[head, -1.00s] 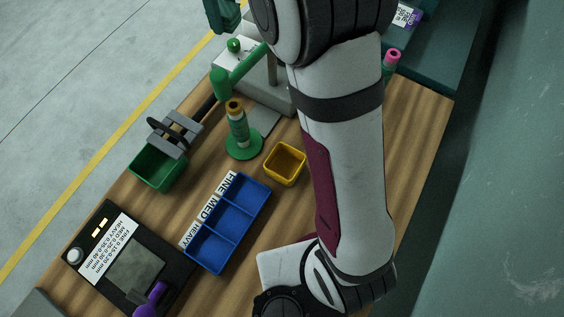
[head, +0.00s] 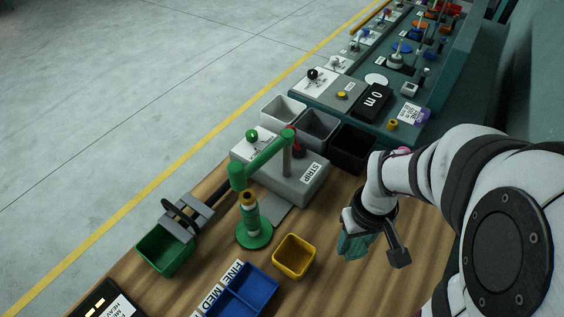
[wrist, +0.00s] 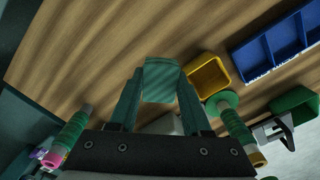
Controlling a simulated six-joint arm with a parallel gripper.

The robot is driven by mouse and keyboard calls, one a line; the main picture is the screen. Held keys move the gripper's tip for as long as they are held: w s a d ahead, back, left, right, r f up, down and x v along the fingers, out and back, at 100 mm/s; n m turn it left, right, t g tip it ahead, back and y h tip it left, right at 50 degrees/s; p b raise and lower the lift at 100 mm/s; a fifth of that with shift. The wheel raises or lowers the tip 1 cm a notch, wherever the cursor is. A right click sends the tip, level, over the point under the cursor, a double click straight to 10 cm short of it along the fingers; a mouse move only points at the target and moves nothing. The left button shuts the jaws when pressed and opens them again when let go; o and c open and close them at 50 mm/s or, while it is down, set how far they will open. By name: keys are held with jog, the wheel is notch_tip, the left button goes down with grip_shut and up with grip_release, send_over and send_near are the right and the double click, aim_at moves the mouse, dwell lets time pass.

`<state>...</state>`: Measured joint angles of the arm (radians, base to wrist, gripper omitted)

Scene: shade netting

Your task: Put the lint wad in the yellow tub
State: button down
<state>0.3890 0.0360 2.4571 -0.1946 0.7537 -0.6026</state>
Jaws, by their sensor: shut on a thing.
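The yellow tub (head: 294,257) stands upright on the wooden bench in the head view, and its visible inside looks empty. It also shows in the wrist view (wrist: 210,76), right of the fingertips. My gripper (head: 356,244) is above the bench, to the right of the tub and apart from it. In the wrist view my gripper (wrist: 160,76) is shut on a teal, finely striped lump, which I take to be the lint wad (wrist: 162,82). The fingers hide its sides. In the head view I cannot tell the wad from the teal fingers.
A blue divided tray (head: 240,293) lies left of the tub. A green spool stand (head: 254,232) and the grey STRIP machine (head: 292,180) stand behind it. A green bin (head: 165,250) is at the bench's left edge. Bare wood lies between tub and gripper.

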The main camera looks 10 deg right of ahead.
send_over(294, 261)
notch_tip(294, 261, down, 8)
jog(key=shift+r, duration=0.1)
jog(key=shift+f, duration=2.05)
jog(key=shift+f, duration=0.1)
jog(key=c, duration=0.6)
grip_release()
notch_tip(294, 261, up, 13)
jog(key=s+r+m, duration=0.2)
jog(key=s, duration=0.2)
jog(key=s+a+r+m+y, duration=0.1)
jog(key=s+r+m, duration=0.1)
jog(key=s+r, duration=0.1)
jog(key=s+r+m, duration=0.1)
jog(key=s+r, duration=0.2)
jog(key=s, duration=0.3)
jog(key=shift+a+m+y, duration=0.4)
